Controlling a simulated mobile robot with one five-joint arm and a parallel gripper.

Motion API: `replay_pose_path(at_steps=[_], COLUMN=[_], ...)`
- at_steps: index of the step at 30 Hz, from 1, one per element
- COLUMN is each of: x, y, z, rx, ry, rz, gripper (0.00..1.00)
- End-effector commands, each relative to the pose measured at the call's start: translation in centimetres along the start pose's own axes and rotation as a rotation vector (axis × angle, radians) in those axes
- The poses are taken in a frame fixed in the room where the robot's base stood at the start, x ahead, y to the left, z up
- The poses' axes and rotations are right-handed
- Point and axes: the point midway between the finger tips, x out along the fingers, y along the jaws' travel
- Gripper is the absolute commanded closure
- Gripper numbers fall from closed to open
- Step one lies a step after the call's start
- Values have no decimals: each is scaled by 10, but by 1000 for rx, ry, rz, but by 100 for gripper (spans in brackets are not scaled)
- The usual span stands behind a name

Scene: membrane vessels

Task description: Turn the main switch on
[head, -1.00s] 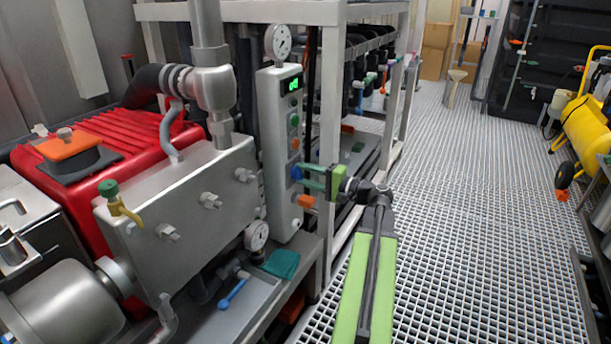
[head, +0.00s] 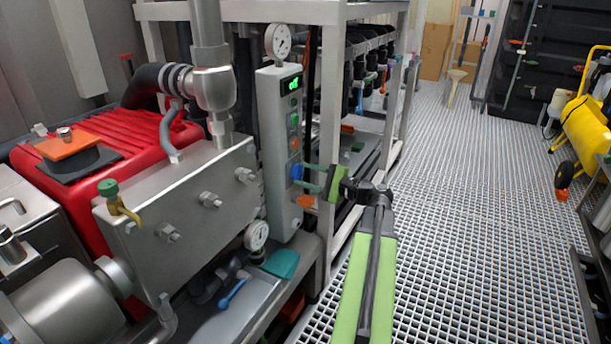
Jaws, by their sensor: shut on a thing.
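The grey control box (head: 277,150) stands upright left of centre, with a lit green display and a column of coloured buttons and knobs on its front. A blue knob (head: 296,172) sits low on that front; no label is readable, so I cannot tell for sure that it is the main switch. My gripper (head: 304,180) reaches in from the right with its teal fingers shut on the blue knob. The fingers partly cover the knob, and its exact angle is hard to see. An orange knob (head: 306,201) is just below the fingers.
A red motor (head: 130,135) and a steel block (head: 190,200) with pipes fill the left. A white frame post (head: 332,90) stands close behind my gripper. The grating floor (head: 470,200) is clear on the right. A yellow tank (head: 590,130) stands at the far right.

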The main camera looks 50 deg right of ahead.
Motion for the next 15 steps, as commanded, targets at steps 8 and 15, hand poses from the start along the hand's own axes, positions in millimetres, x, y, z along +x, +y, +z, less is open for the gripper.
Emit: replay_pose_path(at_steps=[8,15], x=[-1,0], y=[0,0], z=[-1,0], rx=[6,5], ry=[2,2], rz=[0,0], gripper=[99,41])
